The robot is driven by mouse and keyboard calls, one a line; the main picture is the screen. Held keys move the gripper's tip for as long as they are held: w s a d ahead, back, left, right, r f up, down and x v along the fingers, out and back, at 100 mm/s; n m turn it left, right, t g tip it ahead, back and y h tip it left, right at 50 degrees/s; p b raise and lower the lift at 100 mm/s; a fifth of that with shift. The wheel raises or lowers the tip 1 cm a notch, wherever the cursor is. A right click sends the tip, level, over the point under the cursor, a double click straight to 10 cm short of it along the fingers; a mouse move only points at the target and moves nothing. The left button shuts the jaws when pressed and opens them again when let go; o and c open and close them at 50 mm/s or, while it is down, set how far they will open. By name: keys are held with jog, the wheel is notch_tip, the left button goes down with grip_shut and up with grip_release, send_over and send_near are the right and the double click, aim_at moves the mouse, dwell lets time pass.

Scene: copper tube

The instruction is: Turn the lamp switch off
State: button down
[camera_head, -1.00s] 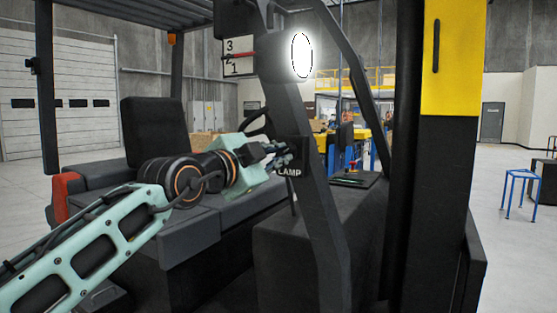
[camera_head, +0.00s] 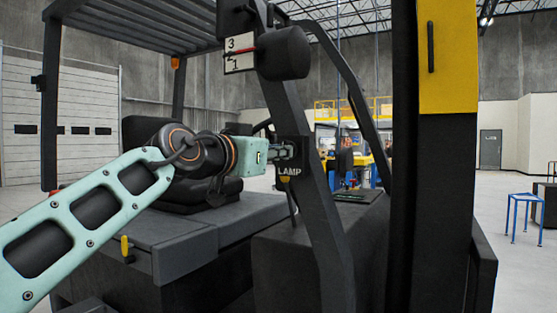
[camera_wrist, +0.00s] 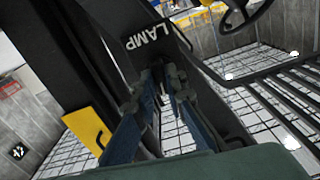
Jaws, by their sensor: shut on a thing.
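The lamp switch panel (camera_head: 289,169), a dark plate with a white "LAMP" label, is on the forklift's black front post. My gripper (camera_head: 283,151) is at the panel, just above the label, with its fingers pointing right. In the wrist view the panel (camera_wrist: 148,38) shows with its label upside down, and my gripper (camera_wrist: 160,78) has its fingertips close together on the switch there. The fingers mostly hide the switch lever, so its position is unclear. The round work lamp (camera_head: 284,53) higher on the post is dark.
The black forklift post (camera_head: 325,225) stands right beside my gripper. A plate marked 1 to 3 (camera_head: 240,55) with a red pointer is beside the lamp. The seat and grey hood (camera_head: 150,240) lie below my arm. A blue stool (camera_head: 524,200) stands far right.

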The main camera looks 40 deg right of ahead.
jog(key=shift+f+n, duration=0.15)
jog(key=shift+n, duration=0.45)
jog(key=c, duration=2)
grip_release()
jog(key=shift+o, duration=0.2)
jog(key=v, duration=1.2)
